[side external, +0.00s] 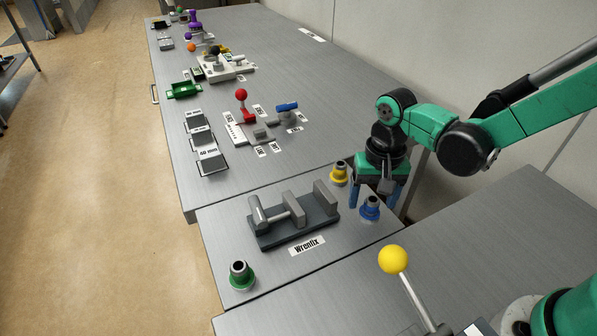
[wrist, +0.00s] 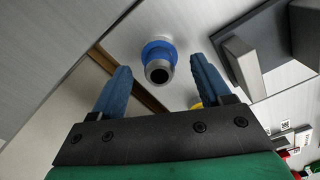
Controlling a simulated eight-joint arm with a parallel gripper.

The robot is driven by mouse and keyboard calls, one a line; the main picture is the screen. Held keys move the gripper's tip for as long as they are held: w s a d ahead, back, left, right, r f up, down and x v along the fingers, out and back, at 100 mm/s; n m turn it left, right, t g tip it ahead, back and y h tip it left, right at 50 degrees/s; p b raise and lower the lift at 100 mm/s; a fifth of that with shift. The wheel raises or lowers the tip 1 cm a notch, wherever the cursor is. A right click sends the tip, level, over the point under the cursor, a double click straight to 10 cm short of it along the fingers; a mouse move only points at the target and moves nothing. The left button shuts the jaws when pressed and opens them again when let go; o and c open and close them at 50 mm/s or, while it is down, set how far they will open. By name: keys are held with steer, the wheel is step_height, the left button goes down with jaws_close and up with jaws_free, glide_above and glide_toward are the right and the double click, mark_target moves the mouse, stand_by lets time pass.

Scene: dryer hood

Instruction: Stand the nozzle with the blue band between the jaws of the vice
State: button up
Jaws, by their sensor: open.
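The nozzle with the blue band (side external: 370,207) stands upright near the right edge of the bench section, to the right of the vice. In the wrist view the same nozzle (wrist: 159,62) shows beyond and between my fingertips, with a gap to each finger. The vice (side external: 292,217) has grey jaws on a dark base, with an empty gap between the jaws; part of it (wrist: 265,50) shows at the right of the wrist view. My gripper (side external: 373,200) is open and empty, its blue fingers pointing down behind the nozzle in the side view.
A yellow-banded nozzle (side external: 338,173) stands close to my gripper, behind the vice. A green-banded nozzle (side external: 241,275) stands at the front left. A yellow ball-topped lever (side external: 393,260) rises at the front right. Bare bench lies between the vice and the blue-banded nozzle.

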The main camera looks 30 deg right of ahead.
mark_target(370, 198)
steer(key=shift+f, duration=0.6)
jaws_close()
steer(key=shift+r, duration=0.1)
step_height(370, 198, up, 19)
steer(key=w+a+f+m, duration=0.5)
steer(key=a+f+m, duration=0.1)
steer(key=a+f, duration=0.3)
steer(key=shift+a, duration=0.15)
